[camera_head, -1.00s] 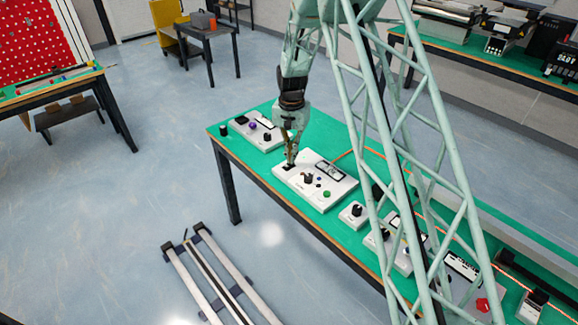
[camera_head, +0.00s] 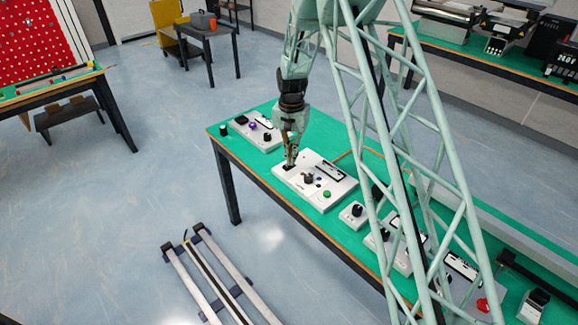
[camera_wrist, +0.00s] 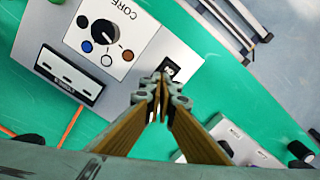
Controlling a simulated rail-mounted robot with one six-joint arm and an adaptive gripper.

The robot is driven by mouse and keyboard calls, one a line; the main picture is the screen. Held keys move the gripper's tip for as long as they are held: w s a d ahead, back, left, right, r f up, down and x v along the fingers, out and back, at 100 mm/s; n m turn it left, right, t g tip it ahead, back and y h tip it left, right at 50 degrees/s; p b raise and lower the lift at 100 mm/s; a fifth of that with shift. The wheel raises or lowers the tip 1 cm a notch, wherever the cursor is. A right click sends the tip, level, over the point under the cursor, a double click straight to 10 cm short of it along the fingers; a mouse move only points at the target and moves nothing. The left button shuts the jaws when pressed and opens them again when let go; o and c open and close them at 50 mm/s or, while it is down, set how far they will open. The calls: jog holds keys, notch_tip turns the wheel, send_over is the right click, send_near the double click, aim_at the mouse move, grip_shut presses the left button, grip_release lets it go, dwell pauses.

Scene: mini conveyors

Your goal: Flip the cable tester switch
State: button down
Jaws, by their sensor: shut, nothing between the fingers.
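The cable tester (camera_head: 340,185) is a white box on the green bench top, with a black knob, a green button and a dark slotted strip. The wrist view shows its pale casing (camera_wrist: 165,47), a plate marked CORE with a black knob (camera_wrist: 104,31) and coloured dots, and a small black rocker switch (camera_wrist: 172,68) with a white mark. My gripper (camera_head: 290,162) points down at the tester's left end. In the wrist view my gripper (camera_wrist: 161,84) has its fingertips together beside the switch, overlapping its edge. I cannot tell whether they touch it.
Another white device (camera_head: 258,131) stands to the left on the bench. A small knob box (camera_head: 353,214) and more devices stand to the right, partly behind my arm. An orange cable (camera_wrist: 73,127) runs near the tester. Green bench top (camera_wrist: 225,90) is bare beside the switch.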

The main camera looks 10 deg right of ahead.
dwell(0.4)
jog(key=shift+r+p, duration=1.45)
jog(key=shift+r, duration=2)
jog(key=shift+r, duration=0.1)
